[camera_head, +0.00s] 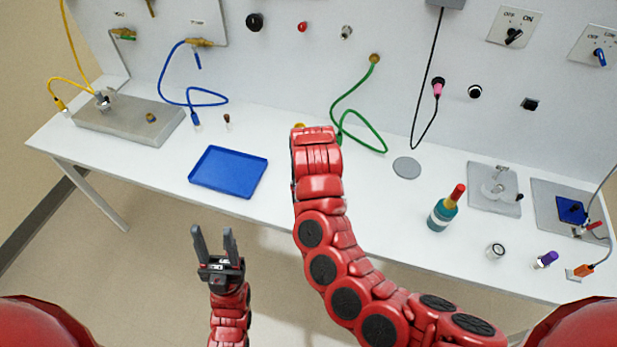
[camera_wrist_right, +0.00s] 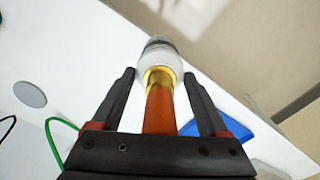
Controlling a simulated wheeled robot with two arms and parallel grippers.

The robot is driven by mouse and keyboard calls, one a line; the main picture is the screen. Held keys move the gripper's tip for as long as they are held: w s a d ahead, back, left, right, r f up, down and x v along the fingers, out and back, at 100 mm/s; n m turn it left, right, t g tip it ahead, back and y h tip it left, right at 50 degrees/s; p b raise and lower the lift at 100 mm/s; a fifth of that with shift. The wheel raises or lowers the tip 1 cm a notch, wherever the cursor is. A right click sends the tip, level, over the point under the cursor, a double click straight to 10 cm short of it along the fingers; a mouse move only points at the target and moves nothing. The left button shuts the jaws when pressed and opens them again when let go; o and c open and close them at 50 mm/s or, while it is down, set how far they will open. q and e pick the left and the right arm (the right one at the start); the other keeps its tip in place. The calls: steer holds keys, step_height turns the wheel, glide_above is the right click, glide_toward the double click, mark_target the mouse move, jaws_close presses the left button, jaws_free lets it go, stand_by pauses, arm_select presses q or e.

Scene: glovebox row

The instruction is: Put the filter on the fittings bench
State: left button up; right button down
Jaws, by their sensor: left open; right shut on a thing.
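My right gripper (camera_wrist_right: 160,80) is shut on an item with an orange-red stem (camera_wrist_right: 160,110), a yellow collar and a clear body with a dark end. I cannot tell for sure that this is the filter. In the head view my right arm hides the gripper and nearly all of the item; only a bit of yellow (camera_head: 299,126) shows beside the wrist. The arm reaches over the long white bench (camera_head: 290,215). My left gripper (camera_head: 214,232) is open and empty, in front of the bench's front edge.
A blue tray (camera_head: 228,172) lies empty on the bench. A grey block (camera_head: 130,122) stands at the left. A teal bottle (camera_head: 442,212), a clear ring (camera_head: 495,251) and grey plates (camera_head: 494,205) are at the right. Blue and green hoses (camera_head: 362,136) hang from the back panel.

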steer(key=w+f+b, duration=0.5)
steer(key=w+b, duration=0.5)
steer(key=w, duration=0.3)
steer(key=shift+w+a, duration=0.2)
stand_by(0.7)
